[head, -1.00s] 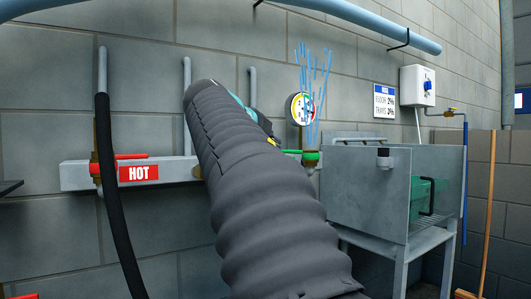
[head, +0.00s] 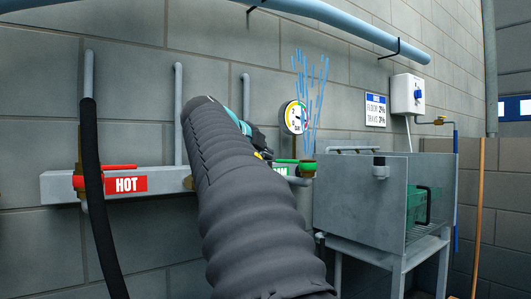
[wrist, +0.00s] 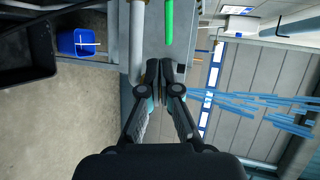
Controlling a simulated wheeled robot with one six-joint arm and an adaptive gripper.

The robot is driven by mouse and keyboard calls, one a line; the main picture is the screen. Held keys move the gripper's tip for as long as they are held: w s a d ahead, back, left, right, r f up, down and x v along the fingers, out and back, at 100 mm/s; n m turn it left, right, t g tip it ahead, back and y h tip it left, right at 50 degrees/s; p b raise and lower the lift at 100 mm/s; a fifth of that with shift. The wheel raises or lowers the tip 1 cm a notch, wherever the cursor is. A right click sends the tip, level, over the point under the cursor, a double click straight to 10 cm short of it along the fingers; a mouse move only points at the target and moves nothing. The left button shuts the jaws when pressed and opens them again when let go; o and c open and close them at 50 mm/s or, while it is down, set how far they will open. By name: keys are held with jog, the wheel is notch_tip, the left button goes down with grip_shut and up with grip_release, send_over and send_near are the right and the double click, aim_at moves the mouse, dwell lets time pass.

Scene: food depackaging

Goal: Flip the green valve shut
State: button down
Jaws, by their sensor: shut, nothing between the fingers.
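The green valve (head: 307,162) sits at the right end of the grey wall manifold, with a brass body and a green lever lying roughly along the pipe. Blue water streaks (head: 312,92) rise above it, beside a round gauge. In the wrist view, the green lever (wrist: 169,20) runs straight ahead of my gripper (wrist: 166,68), whose fingers are closed together with nothing between them. A visible gap separates the fingertips from the lever there. In the head view my dark ribbed arm hides most of the gripper and part of the manifold.
A red-handled valve and HOT label (head: 126,184) are at left, with a black hose (head: 95,190) hanging down. A steel sink (head: 345,200) stands close to the right of the green valve. A blue bin (wrist: 78,42) shows in the wrist view.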

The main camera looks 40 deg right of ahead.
aim_at(289, 161)
jog(key=x, duration=0.3)
jog(key=p+x, duration=0.1)
jog(key=x, duration=0.3)
jog(key=r+x, duration=0.1)
jog(key=x, duration=0.3)
jog(key=shift+w+d+p, duration=0.15)
jog(key=shift+p, duration=0.25)
jog(key=shift+w+t, duration=0.1)
jog(key=shift+t, duration=0.2)
jog(key=shift+d+n, duration=0.25)
jog(key=shift+n, duration=0.15)
jog(key=shift+t+y, duration=0.3)
